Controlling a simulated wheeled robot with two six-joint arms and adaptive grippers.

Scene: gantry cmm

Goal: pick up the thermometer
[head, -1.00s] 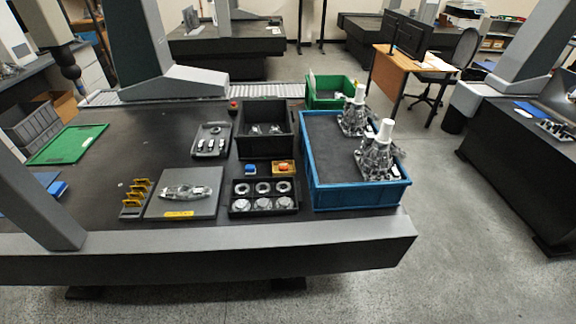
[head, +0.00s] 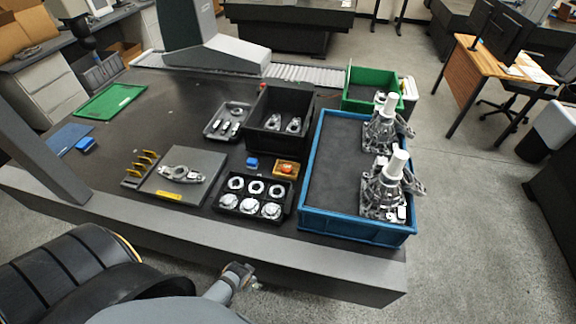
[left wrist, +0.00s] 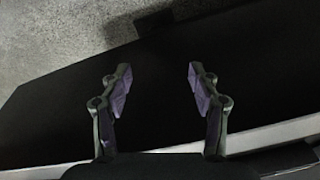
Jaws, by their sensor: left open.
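I cannot tell for sure which item is the thermometer. A small blue item (head: 252,163) lies on the dark table beside a small orange item (head: 286,169). Another small blue item (head: 87,144) lies by the blue mat at the left. My left gripper (left wrist: 158,82) is open and empty in the left wrist view, with a dark surface, a pale edge and grey floor beyond. An arm of mine reaches in at the bottom of the head view, in front of the table's edge. My right gripper is not identifiable in view.
A blue crate (head: 301,222) holds metal castings with white tops. A black bin (head: 262,141), a black tray of rings (head: 270,214) and a grey plate (head: 158,186) crowd the middle. Yellow clips (head: 142,169) stand at left.

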